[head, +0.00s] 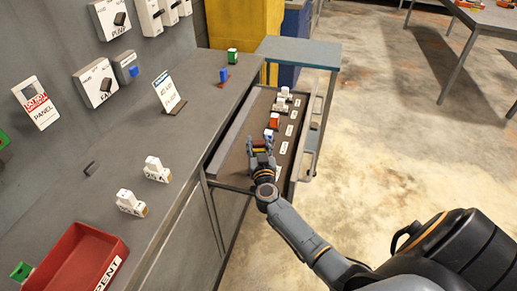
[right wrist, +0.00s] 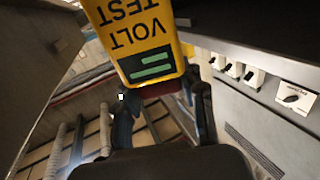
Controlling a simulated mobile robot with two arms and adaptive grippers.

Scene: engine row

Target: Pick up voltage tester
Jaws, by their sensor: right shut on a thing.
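The voltage tester (right wrist: 140,45) is yellow with a black "VOLT TEST" label and a green panel. It fills the upper middle of the right wrist view. My right gripper (right wrist: 163,112) is shut on it, with a dark finger on either side of its lower end. In the head view my right gripper (head: 262,150) is over the near part of the open drawer (head: 246,178). There the tester is mostly hidden by the fingers, and I cannot tell whether it touches the drawer floor. My left gripper is not in view.
Red, blue and white parts (head: 274,121) lie farther back in the drawer. The grey counter (head: 190,125) on the left holds white blocks (head: 157,169), a standing sign (head: 168,93) and a red bin (head: 88,255). Open floor (head: 390,130) lies to the right.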

